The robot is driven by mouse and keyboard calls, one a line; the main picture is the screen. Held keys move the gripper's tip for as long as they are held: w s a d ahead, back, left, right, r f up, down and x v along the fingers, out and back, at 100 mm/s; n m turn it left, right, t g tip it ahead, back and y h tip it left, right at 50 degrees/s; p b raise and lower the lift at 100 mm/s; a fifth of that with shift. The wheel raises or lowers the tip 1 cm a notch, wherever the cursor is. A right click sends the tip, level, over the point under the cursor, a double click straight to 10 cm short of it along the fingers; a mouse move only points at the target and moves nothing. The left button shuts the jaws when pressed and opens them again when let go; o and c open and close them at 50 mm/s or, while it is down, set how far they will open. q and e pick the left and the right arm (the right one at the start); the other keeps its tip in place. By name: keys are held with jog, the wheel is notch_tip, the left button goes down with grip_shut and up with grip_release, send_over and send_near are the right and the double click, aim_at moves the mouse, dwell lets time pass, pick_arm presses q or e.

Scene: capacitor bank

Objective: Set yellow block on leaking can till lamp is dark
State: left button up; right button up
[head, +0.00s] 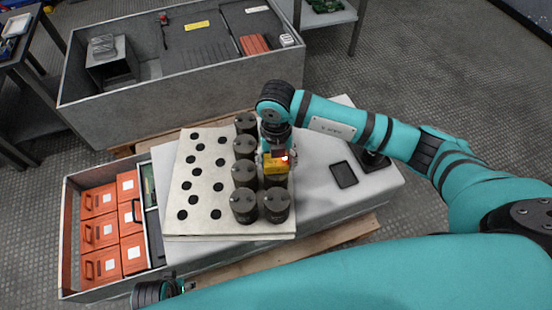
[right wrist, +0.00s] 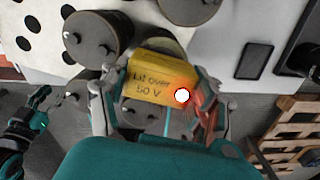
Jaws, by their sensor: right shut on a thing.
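The yellow block (head: 275,166) is in my right gripper (head: 276,152), above the right column of dark cylindrical cans. In the right wrist view the block (right wrist: 150,79) reads "Lit over 50 V", and its lamp (right wrist: 182,96) glows white with a red halo. The fingers close on both sides of the block. A can (right wrist: 161,46) shows partly behind the block; whether they touch I cannot tell. Other cans (head: 244,205) (head: 277,206) stand upright on a pale holed plate. I cannot tell which can leaks. My left gripper (head: 180,287) is low at the left, its fingers unclear.
The pale plate (head: 187,215) has rows of empty black holes left of the cans. A bin (head: 66,245) of orange boxes stands at the left. A large grey crate (head: 190,105) stands behind. A dark flat rectangle (head: 343,175) lies on the bench to the right.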

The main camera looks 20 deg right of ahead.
dwell(0.7)
jog(key=o, duration=1.4)
jog(key=shift+c, duration=0.2)
jog(key=shift+f, duration=0.1)
